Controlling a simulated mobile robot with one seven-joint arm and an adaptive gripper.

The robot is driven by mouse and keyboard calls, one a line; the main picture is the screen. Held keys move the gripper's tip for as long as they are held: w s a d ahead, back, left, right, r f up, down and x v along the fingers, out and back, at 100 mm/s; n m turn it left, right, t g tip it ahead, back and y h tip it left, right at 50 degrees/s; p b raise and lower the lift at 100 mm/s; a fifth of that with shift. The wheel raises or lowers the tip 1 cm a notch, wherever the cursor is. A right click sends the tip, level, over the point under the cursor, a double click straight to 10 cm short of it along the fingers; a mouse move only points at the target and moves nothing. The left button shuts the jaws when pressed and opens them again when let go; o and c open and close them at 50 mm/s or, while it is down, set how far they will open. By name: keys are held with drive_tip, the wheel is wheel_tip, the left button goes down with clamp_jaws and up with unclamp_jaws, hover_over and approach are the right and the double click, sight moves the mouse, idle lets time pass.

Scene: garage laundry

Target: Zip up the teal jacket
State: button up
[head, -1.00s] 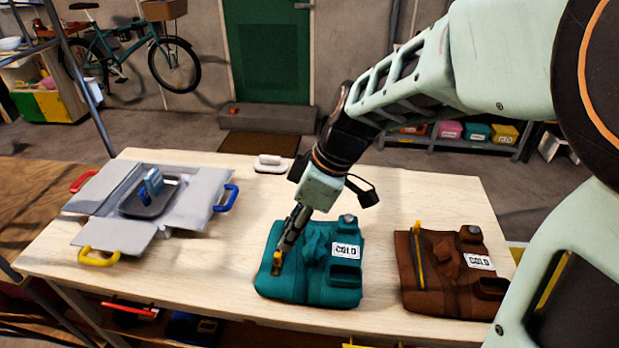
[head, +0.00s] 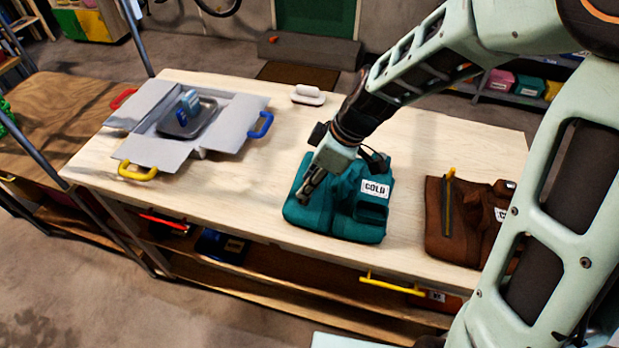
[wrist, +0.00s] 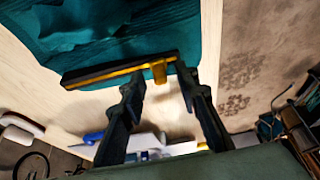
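The teal jacket (head: 345,222) lies folded on the pale table, with a white COLD label (head: 375,189) on it. My gripper (head: 304,198) is over its left part, fingers pointing down. In the wrist view the jacket (wrist: 110,25) fills the top. Its dark zip track with a yellow edge (wrist: 110,72) runs across there. The yellow zip pull (wrist: 159,72) is near the track's right end. My gripper (wrist: 157,82) is open, with one fingertip on each side of the pull and gaps showing. The pull is hidden in the head view.
A brown jacket (head: 440,238) with a yellow-topped zip lies to the right. A grey flapped box (head: 150,110) with coloured handles is at the left, and a white-handled block (head: 308,95) at the back. Bare table (head: 235,190) lies between box and teal jacket.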

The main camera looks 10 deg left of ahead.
drive_tip(key=shift+f, duration=0.1)
drive_tip(key=shift+c, duration=0.4)
clamp_jaws()
drive_tip(key=w, duration=0.9)
drive_tip(key=w+d, duration=0.1)
drive_tip(key=w, duration=0.4)
drive_tip(key=shift+b, duration=0.4)
drive_tip(key=shift+o, duration=0.4)
unclamp_jaws()
drive_tip(key=shift+s, duration=0.1)
